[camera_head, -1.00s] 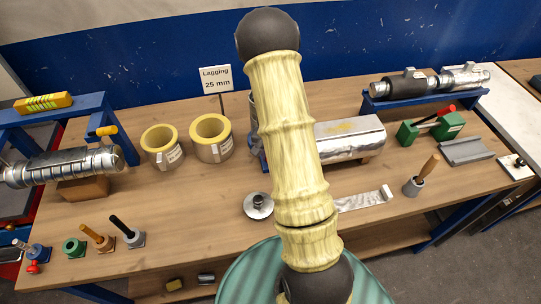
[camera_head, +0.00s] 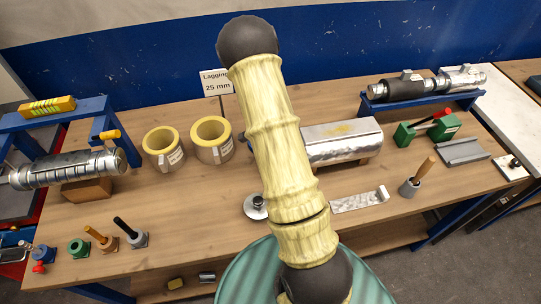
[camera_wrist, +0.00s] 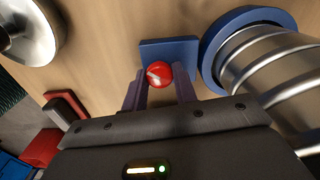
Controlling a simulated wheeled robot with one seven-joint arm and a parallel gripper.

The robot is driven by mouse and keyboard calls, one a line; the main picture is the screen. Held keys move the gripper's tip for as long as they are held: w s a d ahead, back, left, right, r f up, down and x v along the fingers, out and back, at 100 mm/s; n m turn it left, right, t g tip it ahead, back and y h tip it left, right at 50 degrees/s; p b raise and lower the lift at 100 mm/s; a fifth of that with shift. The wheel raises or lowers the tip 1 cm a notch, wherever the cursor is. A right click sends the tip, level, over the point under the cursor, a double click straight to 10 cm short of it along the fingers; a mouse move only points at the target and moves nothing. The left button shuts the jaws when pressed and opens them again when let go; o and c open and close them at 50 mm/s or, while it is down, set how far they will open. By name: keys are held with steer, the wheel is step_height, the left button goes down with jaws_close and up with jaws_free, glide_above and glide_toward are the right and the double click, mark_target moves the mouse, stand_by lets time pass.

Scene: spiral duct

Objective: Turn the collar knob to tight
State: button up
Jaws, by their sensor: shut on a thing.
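The red knob (camera_wrist: 158,73) with a pale pointer mark shows in the wrist view, in front of a blue plate (camera_wrist: 172,50). My gripper (camera_wrist: 159,84) has one finger on each side of the knob and is shut on it. A blue ring collar (camera_wrist: 218,38) sits around a ribbed silver duct (camera_wrist: 270,75) just right of the plate. Any tight marking is not visible. In the head view my arm covers the gripper and the knob.
A silver disc piece (camera_wrist: 30,32) lies left of my gripper in the wrist view. In the head view, two yellow-lined sleeves (camera_head: 212,140) stand left of my arm, with a lagging sign (camera_head: 215,83) behind. A metal cover (camera_head: 343,141) and a wooden-handled tool (camera_head: 417,178) are to the right.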

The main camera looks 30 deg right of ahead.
steer(key=m+p, duration=0.1)
steer(key=m, duration=0.3)
steer(key=shift+r+m+p, duration=0.15)
steer(key=shift+m+p, duration=0.15)
steer(key=shift+p, duration=0.1)
steer(key=shift+m+p, duration=0.7)
steer(key=shift+m, duration=0.9)
steer(key=o, duration=1)
step_height(320, 180, up, 17)
steer(key=shift+r+b, duration=0.1)
steer(key=shift+b, duration=0.3)
